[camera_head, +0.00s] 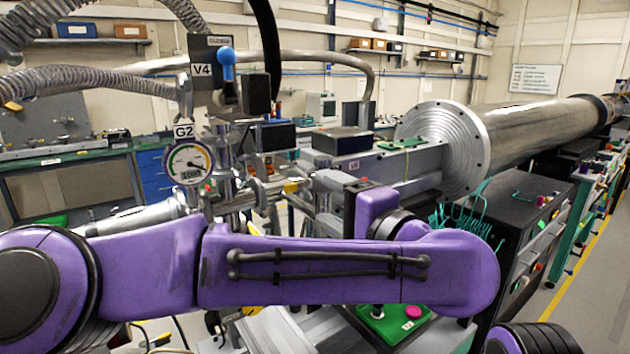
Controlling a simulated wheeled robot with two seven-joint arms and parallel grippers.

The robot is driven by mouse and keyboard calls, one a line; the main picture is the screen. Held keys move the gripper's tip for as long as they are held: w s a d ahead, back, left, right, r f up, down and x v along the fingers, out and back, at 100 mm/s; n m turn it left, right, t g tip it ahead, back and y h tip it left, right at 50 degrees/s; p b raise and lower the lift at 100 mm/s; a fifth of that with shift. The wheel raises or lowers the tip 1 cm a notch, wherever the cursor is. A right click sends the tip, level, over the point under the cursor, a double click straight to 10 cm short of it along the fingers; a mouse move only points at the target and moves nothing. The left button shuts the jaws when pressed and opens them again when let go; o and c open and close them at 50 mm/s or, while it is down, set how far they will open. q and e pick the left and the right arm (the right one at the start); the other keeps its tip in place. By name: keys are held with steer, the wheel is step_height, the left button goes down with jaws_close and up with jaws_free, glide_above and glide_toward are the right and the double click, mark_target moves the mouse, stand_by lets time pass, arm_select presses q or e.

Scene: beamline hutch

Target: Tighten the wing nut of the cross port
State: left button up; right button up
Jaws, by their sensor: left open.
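The metal cross port (240,192) stands left of centre, among steel pipes and flanges beside the G2 gauge (187,162). My left arm crosses the front of the view and bends back at the right. My left gripper (306,188) is small in view and points left toward the right side of the cross port. It is open. A small yellow piece (291,187) shows near its fingertips; I cannot tell whether this is the wing nut. I cannot make out contact. My arm hides the lower part of the cross port. My right gripper is not in view.
The V4 valve with its blue knob (227,64) rises above the gauge. A large steel cylinder (520,130) runs back at the right. A green panel with a pink button (412,312) sits below my arm. Ribbed hoses (70,80) hang upper left.

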mark_target(308, 189)
arm_select(q)
steer(key=p+x, duration=0.1)
steer(key=x, duration=0.3)
steer(key=shift+w+a+f, duration=0.1)
steer(key=shift+w, duration=0.25)
steer(key=c, duration=1.1)
steer(key=shift+m+b, duration=0.8)
steer(key=shift+b, duration=0.15)
steer(key=o, duration=1.1)
